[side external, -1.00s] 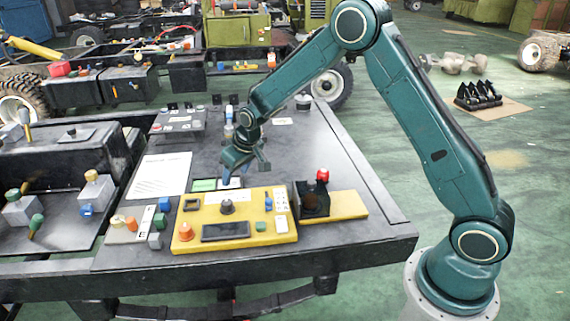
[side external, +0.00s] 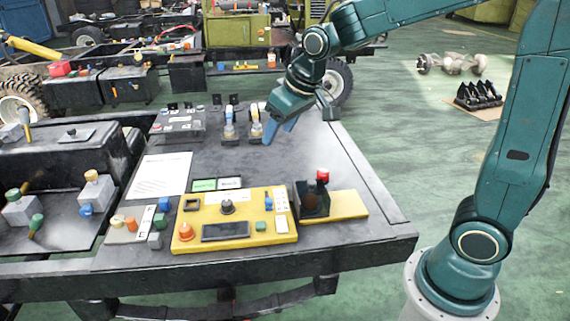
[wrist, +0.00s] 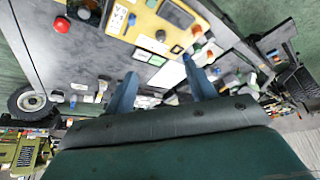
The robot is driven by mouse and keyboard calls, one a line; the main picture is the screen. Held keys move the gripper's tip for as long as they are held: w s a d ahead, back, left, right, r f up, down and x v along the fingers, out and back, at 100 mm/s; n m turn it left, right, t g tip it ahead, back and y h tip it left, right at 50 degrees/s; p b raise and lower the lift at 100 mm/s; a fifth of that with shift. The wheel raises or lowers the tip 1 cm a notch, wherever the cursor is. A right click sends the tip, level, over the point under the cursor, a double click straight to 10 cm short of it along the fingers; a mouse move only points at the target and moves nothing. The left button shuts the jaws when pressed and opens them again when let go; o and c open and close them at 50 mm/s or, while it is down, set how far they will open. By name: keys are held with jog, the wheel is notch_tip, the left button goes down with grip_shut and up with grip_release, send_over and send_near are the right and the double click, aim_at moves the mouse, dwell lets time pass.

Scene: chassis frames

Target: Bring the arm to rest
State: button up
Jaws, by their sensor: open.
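My arm is teal, and my gripper (side external: 279,135) hangs in the air above the back right part of the dark worktable (side external: 350,205) in the side view. Its blue fingers point down and a little left. In the wrist view my gripper (wrist: 163,92) shows two blue fingers spread apart with nothing between them. The yellow control panel (side external: 262,240) lies on the table in front of it, apart from the fingers. A green and a white label block (side external: 217,184) lie side by side behind the panel.
A white sheet (side external: 160,175) lies left of the panel. A black box with a red knob (side external: 322,176) sits at the panel's right.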

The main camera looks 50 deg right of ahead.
jog(key=s+r, duration=0.3)
jog(key=s, duration=1.9)
jog(key=shift+s+a+t, duration=0.15)
jog(key=shift+a+t, duration=0.05)
jog(key=shift+t, duration=0.1)
